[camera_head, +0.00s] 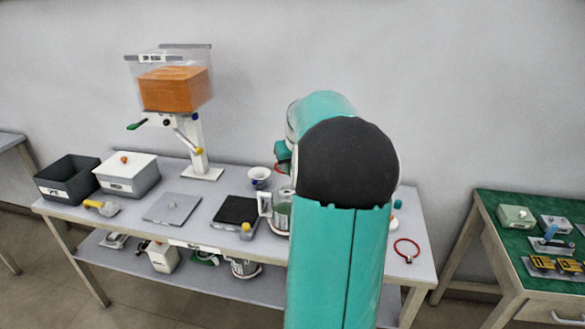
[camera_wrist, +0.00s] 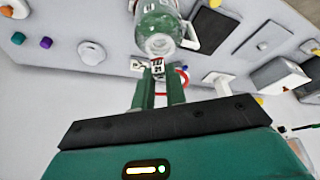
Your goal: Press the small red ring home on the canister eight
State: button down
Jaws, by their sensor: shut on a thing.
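In the wrist view my gripper (camera_wrist: 158,75) is shut on the small red ring (camera_wrist: 184,80), whose curve shows to the right of the fingers. The ring's other side is mostly hidden by the fingers. Just beyond the fingertips is a clear canister (camera_wrist: 158,22) with green contents; a small red-and-white label shows at the fingertips. I cannot tell whether ring and canister touch. In the head view a bit of the red ring (camera_head: 280,169) shows left of my arm, above the canister (camera_head: 283,214), which is partly hidden by my arm. The canister's number is not legible.
A larger red ring (camera_head: 407,246) lies at the table's right end. A black plate (camera_head: 236,212), a grey plate (camera_head: 172,208), a white cup (camera_head: 259,176) and a dispenser with an orange-filled hopper (camera_head: 174,90) share the table. A green-topped table (camera_head: 510,250) stands to the right.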

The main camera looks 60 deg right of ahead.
notch_tip(320, 180, down, 8)
dwell(0.7)
jog(key=shift+s+f, duration=0.1)
jog(key=shift+f, duration=1.5)
dwell(2.0)
jog(key=c, duration=0.8)
grip_release()
jog(key=shift+s+r, duration=0.1)
jog(key=shift+s, duration=0.05)
jog(key=shift+s+a, duration=0.25)
jog(key=shift+s, duration=0.05)
jog(key=shift+s+a, duration=0.2)
jog(key=shift+s, duration=0.05)
jog(key=shift+s+a, duration=0.2)
jog(key=shift+s, duration=0.05)
jog(key=shift+s+a, duration=0.45)
jog(key=shift+s, duration=0.2)
jog(key=shift+r, duration=0.1)
